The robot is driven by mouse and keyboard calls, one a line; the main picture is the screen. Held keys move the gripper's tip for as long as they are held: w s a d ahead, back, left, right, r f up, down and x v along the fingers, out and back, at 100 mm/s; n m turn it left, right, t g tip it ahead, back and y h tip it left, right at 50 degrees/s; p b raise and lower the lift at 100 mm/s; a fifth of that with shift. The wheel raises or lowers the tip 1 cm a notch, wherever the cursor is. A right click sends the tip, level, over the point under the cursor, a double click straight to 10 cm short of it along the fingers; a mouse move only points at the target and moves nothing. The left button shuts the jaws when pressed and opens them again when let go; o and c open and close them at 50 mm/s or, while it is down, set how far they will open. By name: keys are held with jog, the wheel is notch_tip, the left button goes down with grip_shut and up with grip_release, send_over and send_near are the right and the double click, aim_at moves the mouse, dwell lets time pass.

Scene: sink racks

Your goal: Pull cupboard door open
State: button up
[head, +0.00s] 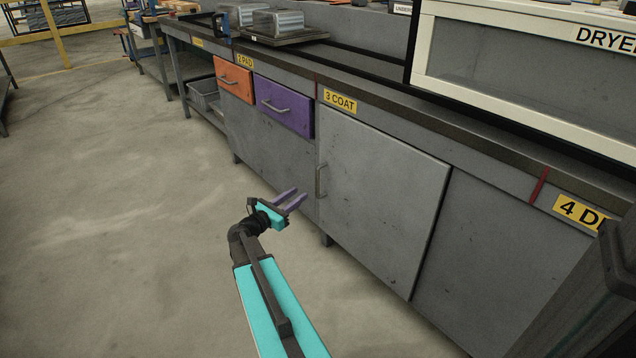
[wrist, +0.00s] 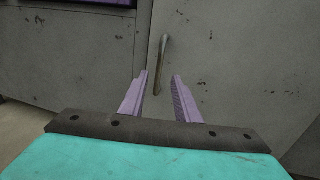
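The grey cupboard door (head: 380,195) is below the "3 COAT" label and looks closed. Its vertical bar handle (head: 320,180) sits near the door's left edge. My gripper (head: 296,200) is open and empty, with its purple fingers pointing toward the cupboard, a little left of and below the handle in the head view. In the wrist view, my gripper (wrist: 161,78) has its fingers spread apart, and the handle (wrist: 162,54) stands ahead, in line with the gap between them. The handle appears beyond the fingertips, not between them. The door (wrist: 235,60) fills the right part of that view.
An orange drawer (head: 234,82) and a purple drawer (head: 284,104) are left of the door, both closed. A grey panel (head: 500,250) is to its right. A dryer (head: 530,60) stands on the worktop. The floor (head: 120,220) to the left is clear.

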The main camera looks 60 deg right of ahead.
aim_at(317, 181)
jog(key=shift+s+d+b, duration=0.25)
jog(key=shift+d+b, duration=0.4)
jog(key=shift+d, duration=1.4)
jog(key=shift+s+d+b, duration=0.25)
jog(key=shift+d+b, duration=0.35)
jog(key=shift+d, duration=1.4)
jog(key=shift+s+d+b, duration=0.25)
jog(key=shift+d+b, duration=0.4)
jog(key=shift+d, duration=1.4)
jog(key=shift+c, duration=0.4)
grip_shut()
